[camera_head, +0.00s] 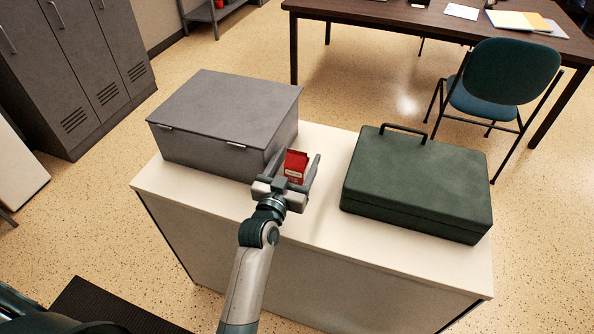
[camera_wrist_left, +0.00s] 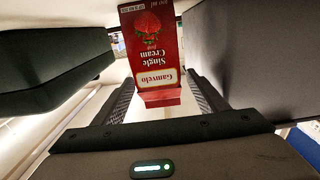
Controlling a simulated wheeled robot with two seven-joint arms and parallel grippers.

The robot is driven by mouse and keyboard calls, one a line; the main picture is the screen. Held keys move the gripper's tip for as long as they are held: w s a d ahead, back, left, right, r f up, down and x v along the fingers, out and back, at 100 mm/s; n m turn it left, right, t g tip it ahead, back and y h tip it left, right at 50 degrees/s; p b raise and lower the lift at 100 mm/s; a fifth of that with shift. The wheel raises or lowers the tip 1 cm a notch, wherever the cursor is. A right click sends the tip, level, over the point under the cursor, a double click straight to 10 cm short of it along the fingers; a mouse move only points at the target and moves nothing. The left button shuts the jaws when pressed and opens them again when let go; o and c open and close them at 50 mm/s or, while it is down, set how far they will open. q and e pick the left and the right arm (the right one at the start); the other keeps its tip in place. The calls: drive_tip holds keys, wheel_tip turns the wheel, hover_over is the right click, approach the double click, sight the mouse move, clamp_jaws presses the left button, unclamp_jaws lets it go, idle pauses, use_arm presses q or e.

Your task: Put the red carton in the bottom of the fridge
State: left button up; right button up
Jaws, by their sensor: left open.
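The red carton (camera_head: 296,166) stands on the white counter (camera_head: 322,232) between a grey box and a green case. In the left wrist view the carton (camera_wrist_left: 153,48) shows a cream label and lies ahead, between the lines of the two fingers. My left gripper (camera_head: 298,172) is open, with a finger on either side of the carton in the head view. It also shows in the left wrist view (camera_wrist_left: 168,100). I cannot tell whether the fingers touch the carton. My right gripper is not in view. No fridge is recognisable in either view.
A grey metal box (camera_head: 230,112) stands close left of the carton, and a green case (camera_head: 418,182) with a handle lies to the right. Bare counter shows between them. Lockers (camera_head: 80,75), a desk (camera_head: 440,22) and a chair (camera_head: 507,85) stand beyond.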

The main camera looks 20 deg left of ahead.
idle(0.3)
